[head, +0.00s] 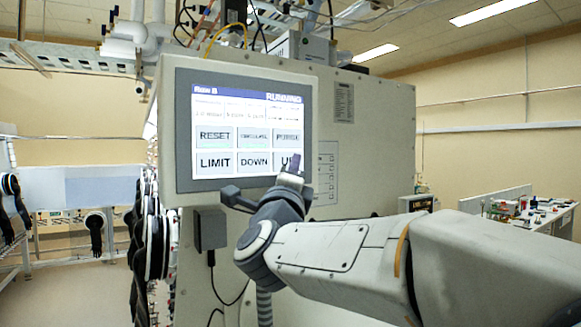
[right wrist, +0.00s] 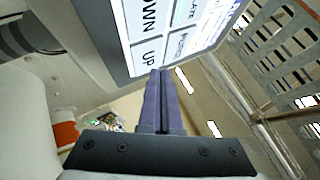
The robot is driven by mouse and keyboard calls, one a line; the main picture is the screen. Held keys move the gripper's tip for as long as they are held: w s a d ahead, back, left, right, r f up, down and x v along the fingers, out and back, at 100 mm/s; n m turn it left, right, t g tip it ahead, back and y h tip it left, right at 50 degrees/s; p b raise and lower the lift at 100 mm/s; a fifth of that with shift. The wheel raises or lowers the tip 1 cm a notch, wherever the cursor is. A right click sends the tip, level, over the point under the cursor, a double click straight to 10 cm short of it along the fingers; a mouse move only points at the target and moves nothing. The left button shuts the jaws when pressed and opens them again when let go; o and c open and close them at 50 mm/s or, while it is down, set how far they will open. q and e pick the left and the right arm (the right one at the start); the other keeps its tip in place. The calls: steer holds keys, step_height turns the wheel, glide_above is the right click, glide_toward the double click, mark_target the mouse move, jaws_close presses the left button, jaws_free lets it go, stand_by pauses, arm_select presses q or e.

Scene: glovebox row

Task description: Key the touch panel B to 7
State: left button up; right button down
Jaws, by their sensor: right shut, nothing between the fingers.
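The touch panel B (head: 245,108) is a lit screen in a grey frame on a beige cabinet. Its header reads "Row B" and "RUNNING". Keys RESET (head: 215,136), LIMIT (head: 215,162), DOWN (head: 254,162) and UP (head: 284,160) show, with value boxes above that are too small to read. My right gripper (head: 292,166) is shut and empty, its fingertips in front of the UP key and partly covering it. In the right wrist view, the closed fingers (right wrist: 160,75) end close to the UP key (right wrist: 150,50); I cannot tell whether they touch. My left gripper is out of view.
A grey box (head: 210,229) with a cable hangs below the panel. Black gloves and hoses (head: 148,235) hang along the cabinet's left side. A cluttered bench (head: 530,208) stands far right. Pipes and cables run above the cabinet.

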arm_select(q)
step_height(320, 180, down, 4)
steer(key=b, duration=0.3)
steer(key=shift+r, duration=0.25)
arm_select(e)
steer(key=s+d, duration=0.1)
steer(key=s, duration=0.1)
steer(key=s+d, duration=0.1)
steer(key=s, duration=0.1)
steer(key=shift+d, duration=0.35)
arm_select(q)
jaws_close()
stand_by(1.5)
